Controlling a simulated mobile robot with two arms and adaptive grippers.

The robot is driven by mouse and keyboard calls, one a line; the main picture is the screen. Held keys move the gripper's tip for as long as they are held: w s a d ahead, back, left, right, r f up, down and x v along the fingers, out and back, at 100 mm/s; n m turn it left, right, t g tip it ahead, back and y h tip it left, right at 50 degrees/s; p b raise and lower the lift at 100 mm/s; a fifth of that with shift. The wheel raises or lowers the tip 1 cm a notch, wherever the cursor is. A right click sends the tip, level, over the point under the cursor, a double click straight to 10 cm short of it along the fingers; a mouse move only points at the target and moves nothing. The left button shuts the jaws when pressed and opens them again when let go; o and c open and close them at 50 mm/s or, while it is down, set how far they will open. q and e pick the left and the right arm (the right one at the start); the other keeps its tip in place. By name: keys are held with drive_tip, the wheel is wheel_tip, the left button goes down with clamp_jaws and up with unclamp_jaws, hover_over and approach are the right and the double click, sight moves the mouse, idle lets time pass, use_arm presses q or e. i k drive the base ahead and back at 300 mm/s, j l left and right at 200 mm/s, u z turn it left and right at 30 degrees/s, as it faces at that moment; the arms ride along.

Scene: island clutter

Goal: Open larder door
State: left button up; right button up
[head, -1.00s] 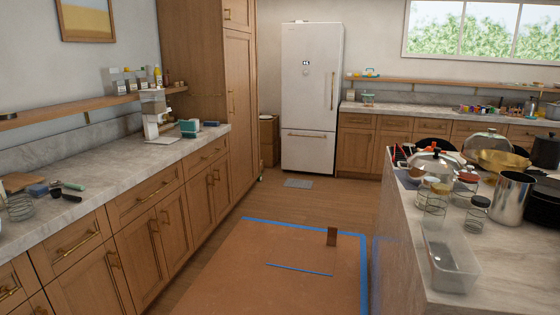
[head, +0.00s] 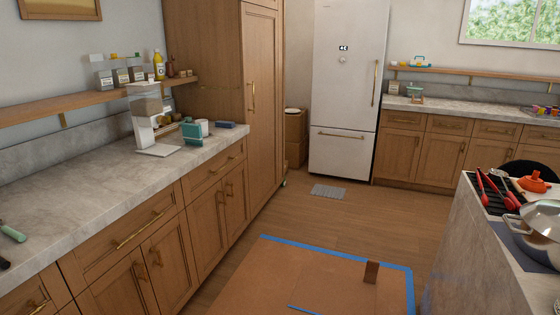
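A tall wooden larder cabinet (head: 266,95) stands at the end of the left counter, just left of the fridge. Its tall door faces right and looks shut. A long vertical brass handle (head: 251,91) is on the door, near its left edge. Neither of my grippers is in the head view.
A brown floor covering with blue tape (head: 340,249) lies ahead. The island (head: 470,260) is at right. A white fridge (head: 345,90) and grey mat (head: 329,191) are beyond.

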sight(258, 26)
drive_tip(key=i, duration=1.95)
